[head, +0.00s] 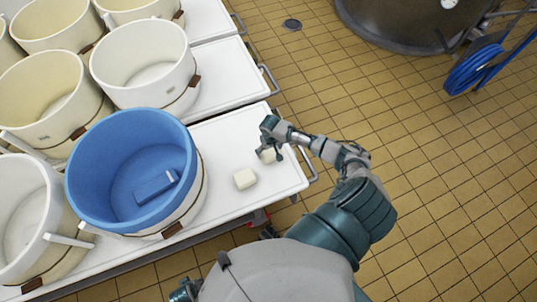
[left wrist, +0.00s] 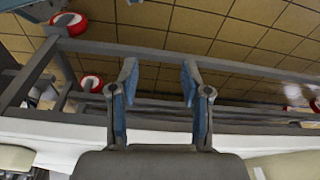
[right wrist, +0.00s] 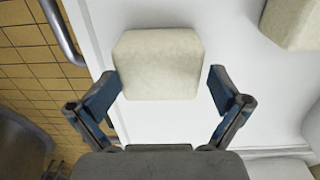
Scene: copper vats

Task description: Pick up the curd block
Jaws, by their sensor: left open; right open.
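Two cream curd blocks lie on the white table top. One curd block (head: 268,157) is partly hidden under my right gripper (head: 269,150) in the head view. In the right wrist view this block (right wrist: 158,62) sits centred ahead of the open fingers (right wrist: 164,82), its near edge between the fingertips. I cannot tell whether they touch it. The other curd block (head: 244,178) lies nearby, and its corner shows at upper right in the right wrist view (right wrist: 292,20). My left gripper (left wrist: 158,75) is open and empty, in front of the table's frame.
A blue-lined tub (head: 125,165) holding a blue block-like item (head: 156,187) stands left of the curd blocks. Several white and cream tubs fill the table's left. Metal rails (head: 306,165) edge the right side. Tiled floor (head: 440,190) lies open beyond.

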